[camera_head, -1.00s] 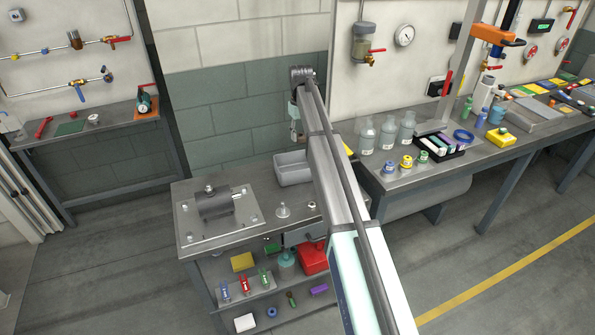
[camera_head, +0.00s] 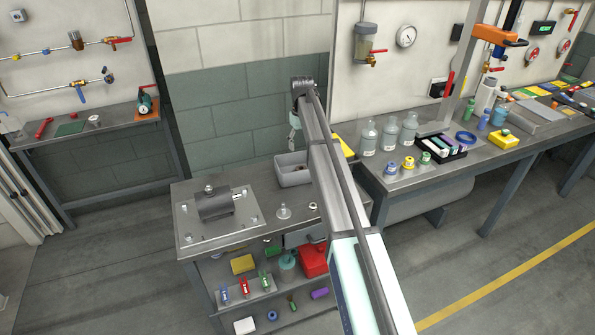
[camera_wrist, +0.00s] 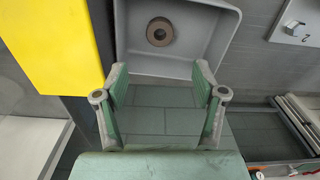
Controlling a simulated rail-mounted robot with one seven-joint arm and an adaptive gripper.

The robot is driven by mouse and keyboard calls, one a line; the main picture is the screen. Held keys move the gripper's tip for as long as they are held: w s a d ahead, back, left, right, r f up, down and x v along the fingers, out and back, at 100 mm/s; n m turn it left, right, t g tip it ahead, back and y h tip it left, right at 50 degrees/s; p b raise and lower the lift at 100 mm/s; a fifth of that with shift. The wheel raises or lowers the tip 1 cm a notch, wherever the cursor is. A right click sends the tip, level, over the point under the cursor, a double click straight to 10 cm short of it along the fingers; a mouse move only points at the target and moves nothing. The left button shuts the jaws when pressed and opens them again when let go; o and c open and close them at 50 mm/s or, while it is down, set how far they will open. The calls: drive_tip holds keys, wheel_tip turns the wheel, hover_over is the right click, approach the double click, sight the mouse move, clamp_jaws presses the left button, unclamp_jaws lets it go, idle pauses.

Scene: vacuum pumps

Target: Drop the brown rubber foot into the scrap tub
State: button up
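The brown rubber foot (camera_wrist: 160,32) is a brown ring with a dark centre. It lies flat on the floor of the grey scrap tub (camera_wrist: 231,22) in the wrist view. In the head view the tub (camera_head: 295,180) stands at the back of the low bench, with a small brown spot inside. My gripper (camera_wrist: 160,78) is open, with nothing between its green-padded fingers. It is over the tub's near side, apart from the foot. In the head view my gripper (camera_head: 294,138) hangs just above the tub's back edge, partly hidden by my arm.
The low bench holds a grey pump (camera_head: 215,203) on a plate, left of the tub. A yellow object (camera_wrist: 45,45) is close beside my gripper in the wrist view. Glass bottles (camera_head: 389,134) stand on the right bench.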

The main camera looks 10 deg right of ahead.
drive_tip(key=shift+r, duration=0.1)
wheel_tip(320, 180, up, 12)
idle(0.5)
idle(0.5)
